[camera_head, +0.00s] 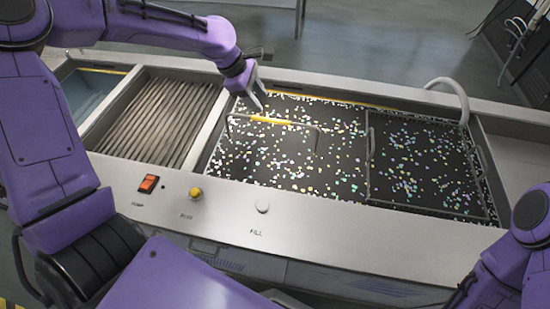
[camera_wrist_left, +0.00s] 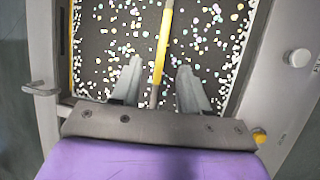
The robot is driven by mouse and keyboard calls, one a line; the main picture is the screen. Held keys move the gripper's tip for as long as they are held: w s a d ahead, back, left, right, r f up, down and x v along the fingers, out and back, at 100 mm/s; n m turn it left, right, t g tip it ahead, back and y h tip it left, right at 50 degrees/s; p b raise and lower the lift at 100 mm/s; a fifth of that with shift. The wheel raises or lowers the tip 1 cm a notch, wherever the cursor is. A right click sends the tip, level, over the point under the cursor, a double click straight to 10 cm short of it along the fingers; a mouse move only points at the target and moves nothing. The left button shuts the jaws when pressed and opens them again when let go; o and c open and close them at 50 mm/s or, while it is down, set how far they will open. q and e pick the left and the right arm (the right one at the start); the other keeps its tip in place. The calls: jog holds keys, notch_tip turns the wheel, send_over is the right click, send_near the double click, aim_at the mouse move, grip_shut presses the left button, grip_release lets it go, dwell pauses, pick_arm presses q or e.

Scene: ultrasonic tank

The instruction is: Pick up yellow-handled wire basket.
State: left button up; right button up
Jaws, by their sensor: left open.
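The yellow-handled wire basket (camera_head: 318,137) sits in the left part of the tank, over a dark floor with many small coloured pieces. Its handle arches up, with a yellow grip (camera_head: 270,121) in the middle. My left gripper (camera_head: 258,99) is above and near the yellow grip, pointing down. In the left wrist view the open fingers (camera_wrist_left: 160,68) lie on either side of the line of the yellow grip (camera_wrist_left: 163,45); nothing is clamped. I cannot tell the exact height gap. My right gripper is out of view.
A second wire basket (camera_head: 372,178) with a plain handle is in the right part of the tank. A curved spout (camera_head: 452,86) rises at the back right. A ribbed drain area (camera_head: 160,115) lies left. The front panel carries an orange switch (camera_head: 148,183) and knobs.

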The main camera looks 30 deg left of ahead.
aim_at(272, 121)
pick_arm(q)
jog(key=x, duration=0.3)
jog(key=p+x, duration=0.1)
jog(key=x, duration=0.6)
jog(key=shift+s+f+p, duration=0.2)
jog(key=shift+f+p, duration=0.05)
jog(key=shift+p, duration=0.05)
jog(key=shift+w+f, duration=0.15)
jog(key=shift+f, duration=0.05)
jog(key=shift+r, duration=0.1)
jog(key=shift+f+p, duration=0.3)
jog(key=shift+p, duration=0.05)
jog(key=shift+r, duration=0.1)
grip_shut()
